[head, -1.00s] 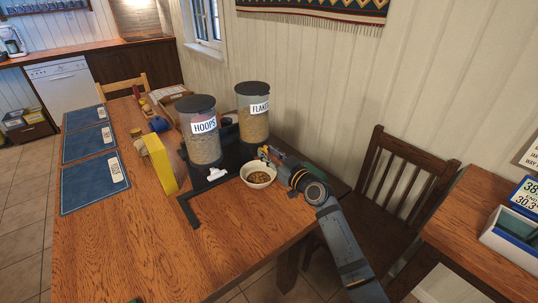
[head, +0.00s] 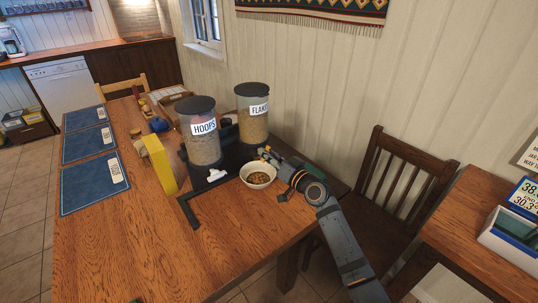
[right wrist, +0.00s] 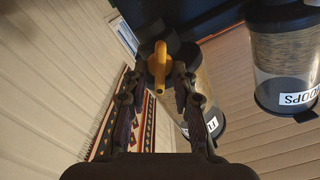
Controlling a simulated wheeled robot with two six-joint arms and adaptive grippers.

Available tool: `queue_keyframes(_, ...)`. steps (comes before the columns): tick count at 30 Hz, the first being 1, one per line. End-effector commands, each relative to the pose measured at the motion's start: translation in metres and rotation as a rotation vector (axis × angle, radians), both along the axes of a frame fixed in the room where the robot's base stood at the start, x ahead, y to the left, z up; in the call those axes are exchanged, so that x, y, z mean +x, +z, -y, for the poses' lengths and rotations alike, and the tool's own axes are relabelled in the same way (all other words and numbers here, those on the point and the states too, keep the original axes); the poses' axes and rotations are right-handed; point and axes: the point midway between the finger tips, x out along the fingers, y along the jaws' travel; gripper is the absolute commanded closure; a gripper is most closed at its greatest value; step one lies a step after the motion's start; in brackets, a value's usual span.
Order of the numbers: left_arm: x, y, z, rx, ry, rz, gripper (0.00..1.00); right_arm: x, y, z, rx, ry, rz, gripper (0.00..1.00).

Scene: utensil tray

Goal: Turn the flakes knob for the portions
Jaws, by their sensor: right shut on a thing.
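The flakes dispenser (head: 253,126) is a clear cylinder with a dark lid and a FLAKES label, standing at the back right of the table. Its yellow-orange knob (right wrist: 160,66) sits between the fingers of my right gripper (right wrist: 160,80) in the right wrist view. In the head view my right gripper (head: 268,154) reaches the dispenser's lower front, where it mostly hides the knob. The fingers are shut on the knob. A white bowl (head: 259,186) with brown pieces in it stands on the table below, beside the gripper. My left gripper is not seen.
The hoops dispenser (head: 203,150) with its white knob (head: 216,175) stands to the left. A yellow box (head: 160,164) is left of it. Blue mats (head: 92,182) lie along the left edge. A wooden chair (head: 395,185) stands to the right. The front tabletop is clear.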

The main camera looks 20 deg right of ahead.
Motion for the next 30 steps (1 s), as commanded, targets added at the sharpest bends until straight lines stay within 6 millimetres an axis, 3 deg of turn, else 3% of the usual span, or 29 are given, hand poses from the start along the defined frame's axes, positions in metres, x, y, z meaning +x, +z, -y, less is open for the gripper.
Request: queue_keyframes(30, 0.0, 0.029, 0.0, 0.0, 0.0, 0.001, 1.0, 0.001, -0.003, 0.003, 0.841, -0.002, -0.304, 1.0)
